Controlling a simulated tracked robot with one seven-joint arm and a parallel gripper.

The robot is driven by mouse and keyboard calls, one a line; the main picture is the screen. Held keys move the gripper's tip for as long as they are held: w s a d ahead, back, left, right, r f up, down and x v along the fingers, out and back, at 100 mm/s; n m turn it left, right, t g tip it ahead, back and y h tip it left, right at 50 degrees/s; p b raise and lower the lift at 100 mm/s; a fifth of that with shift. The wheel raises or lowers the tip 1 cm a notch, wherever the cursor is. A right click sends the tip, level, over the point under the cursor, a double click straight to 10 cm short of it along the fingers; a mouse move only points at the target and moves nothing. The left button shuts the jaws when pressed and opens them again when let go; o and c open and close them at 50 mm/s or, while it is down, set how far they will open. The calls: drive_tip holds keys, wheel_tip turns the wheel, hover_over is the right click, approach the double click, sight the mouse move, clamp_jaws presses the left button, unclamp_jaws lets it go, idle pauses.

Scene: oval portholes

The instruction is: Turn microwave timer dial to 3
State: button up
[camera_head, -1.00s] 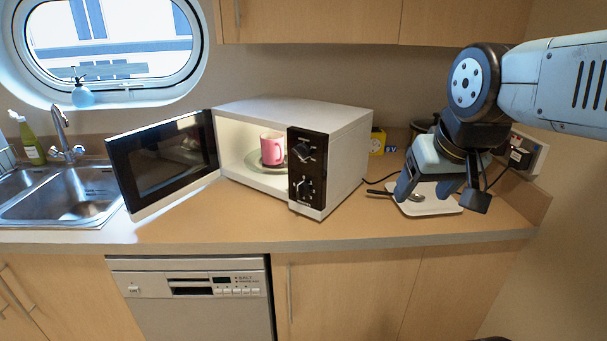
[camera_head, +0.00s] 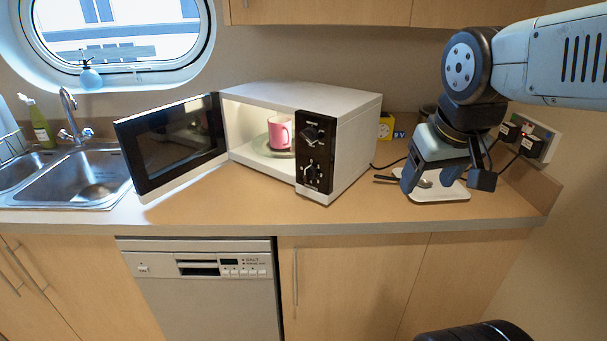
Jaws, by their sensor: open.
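The white microwave (camera_head: 357,147) stands on the counter with its door (camera_head: 172,147) swung open to the left. Its black control panel (camera_head: 315,152) carries an upper dial (camera_head: 311,134) and a lower dial (camera_head: 313,174). The markings are too small to read, so I cannot tell which dial is the timer or its setting. A pink mug (camera_head: 280,131) sits on the plate inside the microwave. My gripper (camera_head: 444,186) is open and empty, pointing down over a white tray at the right, well apart from the dials.
The white tray (camera_head: 452,193) holds a spoon-like utensil (camera_head: 424,183). Sockets with black plugs (camera_head: 522,138) are on the right wall. A yellow box (camera_head: 385,126) stands behind. The sink (camera_head: 88,180) is at the left. The counter front (camera_head: 235,211) is clear.

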drive_tip(key=w+a+f+n+g+h, duration=0.2)
drive_tip(key=w+f+n+g+h, duration=0.25)
drive_tip(key=n, duration=0.25)
drive_tip(key=n+t+h, duration=0.7)
drive_tip(key=n+t, duration=0.7)
drive_tip(key=n, duration=0.6)
approach(305, 175)
drive_tip(key=x, duration=0.9)
drive_tip(key=shift+w+d, duration=0.15)
drive_tip(key=shift+w, duration=0.1)
